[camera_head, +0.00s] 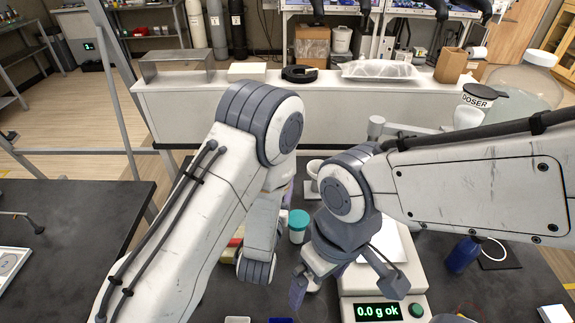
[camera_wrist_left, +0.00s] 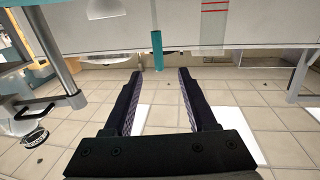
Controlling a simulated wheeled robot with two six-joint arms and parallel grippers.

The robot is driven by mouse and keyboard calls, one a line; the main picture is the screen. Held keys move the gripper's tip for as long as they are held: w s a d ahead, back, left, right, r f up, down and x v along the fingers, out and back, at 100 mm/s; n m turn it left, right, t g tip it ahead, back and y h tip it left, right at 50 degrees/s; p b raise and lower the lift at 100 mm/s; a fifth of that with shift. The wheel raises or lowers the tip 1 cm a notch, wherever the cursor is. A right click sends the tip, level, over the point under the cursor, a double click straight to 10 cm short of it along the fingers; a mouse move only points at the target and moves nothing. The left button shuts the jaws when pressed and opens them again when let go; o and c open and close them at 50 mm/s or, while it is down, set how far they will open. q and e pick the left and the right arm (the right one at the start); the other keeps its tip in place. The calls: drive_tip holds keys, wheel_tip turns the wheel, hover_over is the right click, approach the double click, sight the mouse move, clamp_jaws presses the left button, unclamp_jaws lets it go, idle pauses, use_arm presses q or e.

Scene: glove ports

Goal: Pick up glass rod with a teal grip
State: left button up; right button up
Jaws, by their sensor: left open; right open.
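In the left wrist view a slim teal upright piece (camera_wrist_left: 157,50), which looks like the rod's teal grip, stands just beyond my left fingertips, in line with the gap between them. In the head view my left arm hides most of that gripper, and I cannot make out the rod there.
A scale (camera_head: 378,312) reading "0.0 g ok" stands at the front right. A teal-lidded jar (camera_head: 298,234) stands between the arms. A blue bottle (camera_head: 463,254) is at the right. The dark bench (camera_head: 95,215) has free room at left.

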use_arm(q)
drive_tip(key=w+b, duration=0.2)
drive_tip(key=w, duration=0.1)
drive_tip(key=w+d+b, duration=0.1)
drive_tip(key=w+b, duration=0.1)
drive_tip(key=w, duration=0.1)
drive_tip(key=w+b, duration=0.2)
drive_tip(key=w, duration=0.1)
drive_tip(key=shift+d, duration=0.35)
drive_tip(key=shift+w+d+f, duration=0.15)
drive_tip(key=shift+w, duration=0.45)
clamp_jaws()
